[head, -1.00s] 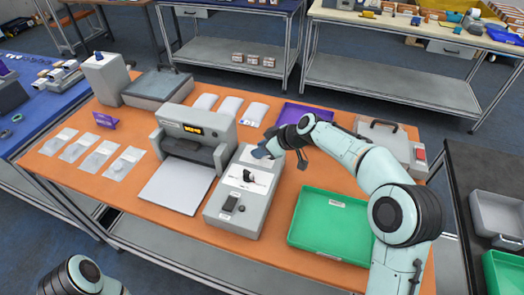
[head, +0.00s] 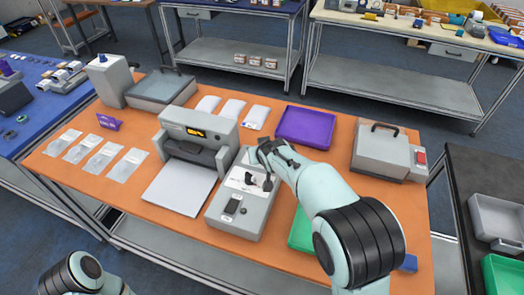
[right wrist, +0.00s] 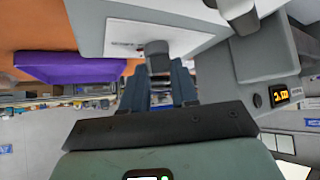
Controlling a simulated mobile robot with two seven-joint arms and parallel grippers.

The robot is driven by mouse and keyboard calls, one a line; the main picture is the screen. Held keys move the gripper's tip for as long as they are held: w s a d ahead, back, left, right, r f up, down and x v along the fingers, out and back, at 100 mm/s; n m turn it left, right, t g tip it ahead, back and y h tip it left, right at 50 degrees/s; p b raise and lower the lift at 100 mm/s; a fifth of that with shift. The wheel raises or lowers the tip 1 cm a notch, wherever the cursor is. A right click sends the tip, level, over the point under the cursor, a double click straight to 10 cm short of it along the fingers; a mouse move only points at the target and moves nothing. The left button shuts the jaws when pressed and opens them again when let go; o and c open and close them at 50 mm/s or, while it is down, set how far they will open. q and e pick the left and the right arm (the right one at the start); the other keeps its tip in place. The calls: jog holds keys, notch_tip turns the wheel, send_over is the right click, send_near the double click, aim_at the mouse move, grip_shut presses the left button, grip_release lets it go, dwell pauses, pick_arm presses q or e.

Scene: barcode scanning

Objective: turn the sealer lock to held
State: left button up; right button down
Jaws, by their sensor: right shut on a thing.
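The sealer (head: 198,140) stands on the orange table with its display lit. A grey control box (head: 228,220) stands beside it on the right. The box has a white label plate with a small dark lock knob (head: 250,179). My right gripper (head: 261,172) is at this knob, partly covering it. In the right wrist view the knob (right wrist: 157,50) sticks out from the white plate, and my right gripper's fingers (right wrist: 160,82) are shut on it. The knob's exact setting cannot be read. Only part of my left arm shows at the bottom left; its gripper is out of view.
A purple tray (head: 306,126) lies behind the box. A green tray (head: 298,240) is mostly hidden under my right arm. A grey case (head: 380,155) stands at the right. Several clear pouches (head: 122,164) lie at the left, and white packets (head: 231,108) lie behind the sealer.

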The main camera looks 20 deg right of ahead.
jog(key=m+h, duration=0.2)
jog(key=m, duration=0.1)
jog(key=m+h, duration=0.1)
jog(key=shift+a+m+g+h, duration=0.3)
jog(key=shift+m+g, duration=0.1)
jog(key=shift+m+g+h, duration=0.4)
jog(key=shift+m+h, duration=0.2)
jog(key=shift+m, duration=0.3)
jog(key=shift+f, duration=0.15)
jog(key=c, duration=0.9)
grip_release()
jog(key=shift+o, duration=0.2)
jog(key=shift+s+a+r, duration=0.15)
jog(key=shift+a+r, duration=0.1)
jog(key=shift+r, duration=0.15)
jog(key=v, duration=1.2)
jog(key=shift+s+b, duration=0.2)
jog(key=shift+b, duration=0.15)
